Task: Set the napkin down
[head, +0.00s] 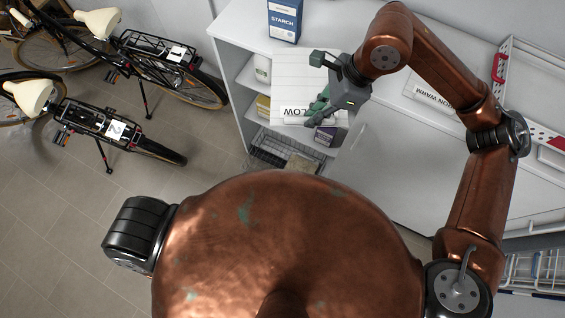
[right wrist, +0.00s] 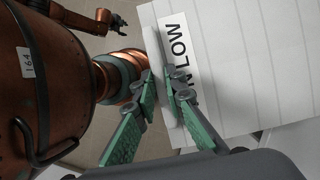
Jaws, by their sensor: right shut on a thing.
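My right gripper (head: 318,107) reaches over the front of the white cabinet, at a pale lined sheet (head: 300,75) with a label ending in "LOW". The napkin is upright, edge-on, in front of the lined sheet (right wrist: 235,70). Whether it touches the sheet I cannot tell. In the head view the napkin is hard to pick out from the white behind it. A small dark end of my left arm, perhaps the left gripper (right wrist: 118,20), shows far off.
A blue starch box (head: 285,20) stands on the cabinet top (head: 240,22). Open shelves with small packages and a wire basket (head: 275,150) lie below. A second label, "WARM" (head: 430,92), is to the right. A red-and-white rack (head: 499,68) stands far right; bicycles (head: 105,125) stand left.

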